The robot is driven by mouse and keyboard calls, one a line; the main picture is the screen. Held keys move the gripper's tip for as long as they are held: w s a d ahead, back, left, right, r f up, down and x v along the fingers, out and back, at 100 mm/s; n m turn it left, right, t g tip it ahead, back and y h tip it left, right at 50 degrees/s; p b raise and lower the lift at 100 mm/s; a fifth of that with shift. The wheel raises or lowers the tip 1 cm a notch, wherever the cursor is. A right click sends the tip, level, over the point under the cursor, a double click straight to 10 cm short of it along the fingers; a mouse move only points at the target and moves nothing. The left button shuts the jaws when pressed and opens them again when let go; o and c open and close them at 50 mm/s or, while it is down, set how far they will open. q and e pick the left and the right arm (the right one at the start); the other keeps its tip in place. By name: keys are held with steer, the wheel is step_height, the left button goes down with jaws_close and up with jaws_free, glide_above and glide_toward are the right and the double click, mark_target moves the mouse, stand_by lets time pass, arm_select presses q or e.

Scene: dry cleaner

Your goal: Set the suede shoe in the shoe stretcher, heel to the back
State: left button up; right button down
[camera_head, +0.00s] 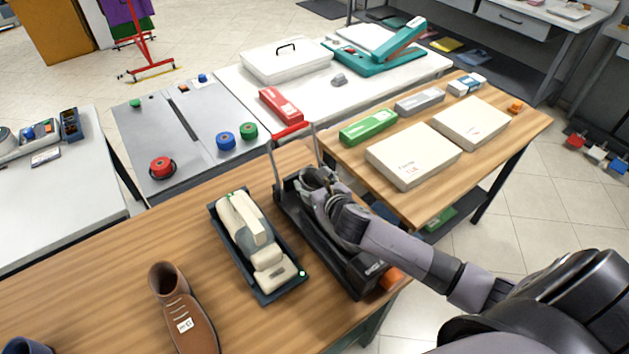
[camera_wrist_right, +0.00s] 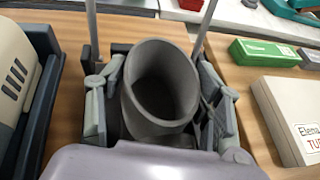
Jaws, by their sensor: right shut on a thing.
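The grey suede shoe (camera_wrist_right: 160,128) shows in the right wrist view with its round ankle opening facing up. My right gripper (camera_wrist_right: 160,95) has a finger on each side of the ankle and is shut on it. In the head view my right gripper (camera_head: 322,185) is at the far part of a long black frame (camera_head: 345,266) with two upright posts and a red crossbar (camera_head: 291,131), which looks like the shoe stretcher. The posts stand behind the shoe in the wrist view. My gripper and arm hide the sole and toe, so I cannot tell whether the shoe rests on the frame. My left gripper is out of view.
A cream device (camera_head: 255,238) in a navy tray stands close left of the frame. A brown shoe (camera_head: 182,312) with a tag and part of a dark shoe (camera_head: 27,346) are farther left. Cream boxes (camera_head: 412,157) and a green box (camera_head: 368,127) lie on the table to the right.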

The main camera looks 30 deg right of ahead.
steer(key=shift+f, duration=0.15)
steer(key=shift+c, duration=1.9)
jaws_free()
